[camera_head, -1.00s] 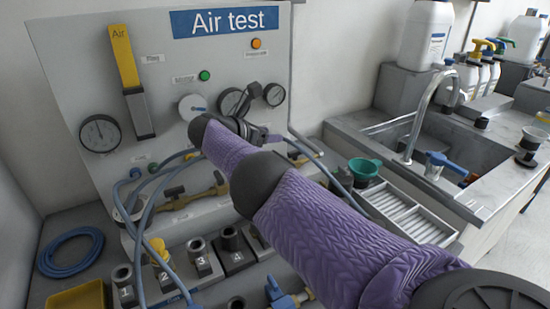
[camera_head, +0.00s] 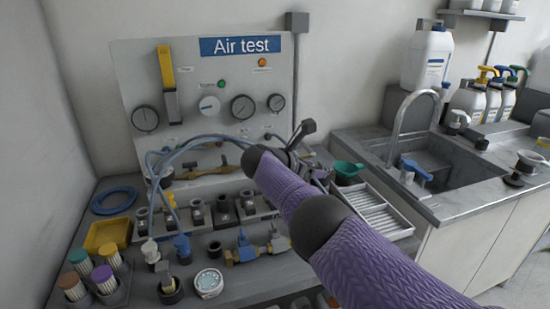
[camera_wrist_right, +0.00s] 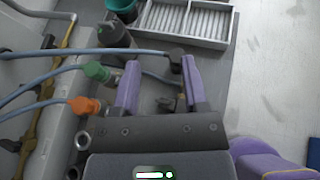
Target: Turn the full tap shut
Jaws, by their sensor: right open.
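I cannot tell which tap is the full one; the small labels are unreadable. A brass pipe with a yellow lever (camera_head: 222,165) runs along the bottom of the Air test panel (camera_head: 190,110). Part of a brass pipe also shows at the left of the right wrist view (camera_wrist_right: 35,115). My right gripper (camera_head: 318,172) is beside the panel's lower right corner, partly hidden by its arm. In the right wrist view its purple fingers (camera_wrist_right: 160,78) are apart. A blue hose ending in a dark connector (camera_wrist_right: 176,56) passes by the fingertips; contact is unclear. My left gripper is not in view.
Green (camera_wrist_right: 96,71) and orange (camera_wrist_right: 84,106) hose connectors lie left of the fingers. A blue-handled brass valve (camera_head: 245,247) lies on the bench, near several numbered sockets. A white slatted tray (camera_head: 375,213), green funnel (camera_head: 347,170) and sink (camera_head: 425,160) are to the right.

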